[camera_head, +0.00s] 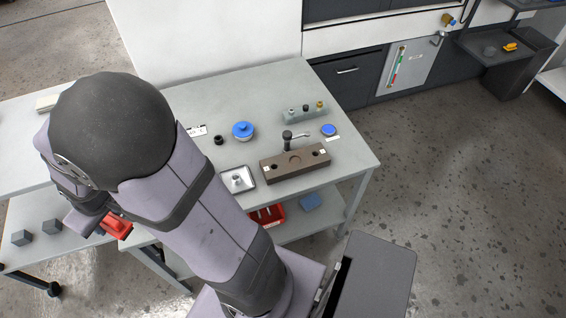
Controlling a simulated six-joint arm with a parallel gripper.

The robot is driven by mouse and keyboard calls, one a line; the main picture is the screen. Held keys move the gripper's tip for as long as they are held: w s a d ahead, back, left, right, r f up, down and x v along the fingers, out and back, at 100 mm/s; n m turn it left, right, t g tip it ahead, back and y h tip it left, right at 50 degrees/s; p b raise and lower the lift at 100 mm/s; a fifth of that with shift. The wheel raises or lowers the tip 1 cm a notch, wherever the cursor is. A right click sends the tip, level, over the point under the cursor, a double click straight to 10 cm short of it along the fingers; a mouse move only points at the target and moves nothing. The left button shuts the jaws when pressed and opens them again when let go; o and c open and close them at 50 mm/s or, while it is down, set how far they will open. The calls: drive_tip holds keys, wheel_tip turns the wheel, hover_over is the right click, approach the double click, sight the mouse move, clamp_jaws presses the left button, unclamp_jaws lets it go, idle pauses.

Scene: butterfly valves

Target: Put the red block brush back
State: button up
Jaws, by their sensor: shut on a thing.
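The red block brush (117,227) shows at the lower left, just past the end of my arm and by the left edge of the grey table. My gripper (101,219) is shut on it; my own wrist and arm hide most of the fingers and part of the brush. I cannot tell whether the brush touches any surface below it.
On the table (330,110) stand a brown block with round recesses (295,163), a metal tray (238,179), a blue-lidded round item (243,130) and a small rack (304,112). A red bin (267,215) is on the lower shelf. Grey cubes (22,238) lie at far left.

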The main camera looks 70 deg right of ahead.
drive_tip(key=shift+d, duration=0.1)
